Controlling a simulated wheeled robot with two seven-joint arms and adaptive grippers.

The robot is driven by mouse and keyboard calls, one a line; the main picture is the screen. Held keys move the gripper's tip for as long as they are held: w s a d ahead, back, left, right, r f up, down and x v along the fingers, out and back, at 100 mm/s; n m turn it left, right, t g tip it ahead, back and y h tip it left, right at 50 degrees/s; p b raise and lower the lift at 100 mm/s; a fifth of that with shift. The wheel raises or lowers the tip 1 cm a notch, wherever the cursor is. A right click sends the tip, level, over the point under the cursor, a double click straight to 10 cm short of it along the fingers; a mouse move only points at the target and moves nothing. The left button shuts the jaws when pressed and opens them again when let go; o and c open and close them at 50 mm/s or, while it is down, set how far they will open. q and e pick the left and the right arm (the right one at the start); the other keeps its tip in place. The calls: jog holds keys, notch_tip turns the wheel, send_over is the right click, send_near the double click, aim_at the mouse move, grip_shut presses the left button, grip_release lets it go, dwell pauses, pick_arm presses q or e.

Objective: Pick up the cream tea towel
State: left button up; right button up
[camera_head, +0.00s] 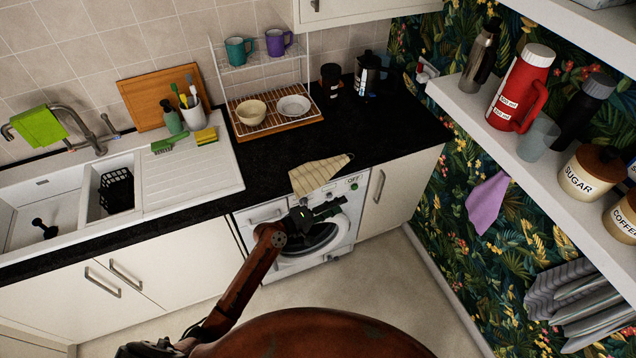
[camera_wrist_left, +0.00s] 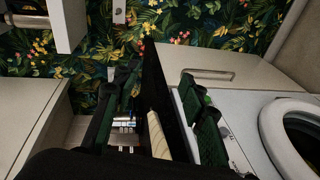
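The cream tea towel (camera_head: 318,174) has pale stripes. It lies over the front edge of the black worktop above the washing machine, partly on top and partly hanging down. My left gripper (camera_head: 320,213) is just below the towel's hanging edge, in front of the washing machine. In the left wrist view the gripper (camera_wrist_left: 160,80) has its dark green fingers apart. The black worktop edge and a narrow strip of cream towel (camera_wrist_left: 158,138) show between them. I cannot tell whether the fingers touch the cloth. My right gripper is in neither view.
The washing machine (camera_head: 345,232) stands under the worktop (camera_head: 262,187), beside a cupboard with a handle. A dish rack (camera_head: 277,128) stands behind the towel. A green cloth (camera_head: 38,127) hangs over the tap and a purple one (camera_head: 487,203) on the wall. A loaded shelf (camera_head: 480,122) juts out at right.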

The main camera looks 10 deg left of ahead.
aim_at(307, 192)
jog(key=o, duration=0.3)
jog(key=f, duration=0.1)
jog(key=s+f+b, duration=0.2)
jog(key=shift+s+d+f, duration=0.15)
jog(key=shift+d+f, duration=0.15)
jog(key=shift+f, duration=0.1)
pick_arm(q)
jog(key=a+f+n+t+y+b, duration=0.1)
jog(key=a+f+n+t+y, duration=0.3)
jog(key=a+n+t+y, duration=0.65)
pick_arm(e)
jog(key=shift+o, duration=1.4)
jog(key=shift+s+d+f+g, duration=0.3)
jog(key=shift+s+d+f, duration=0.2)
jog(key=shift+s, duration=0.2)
pick_arm(q)
jog(key=w+m+g, duration=0.1)
jog(key=w, duration=0.1)
jog(key=w+a+m+g+h, duration=0.1)
jog(key=w, duration=0.1)
jog(key=w+m+g+h, duration=0.1)
jog(key=w, duration=0.2)
jog(key=shift+a+r, duration=0.15)
jog(key=shift+w, duration=0.15)
jog(key=c, duration=0.6)
grip_shut()
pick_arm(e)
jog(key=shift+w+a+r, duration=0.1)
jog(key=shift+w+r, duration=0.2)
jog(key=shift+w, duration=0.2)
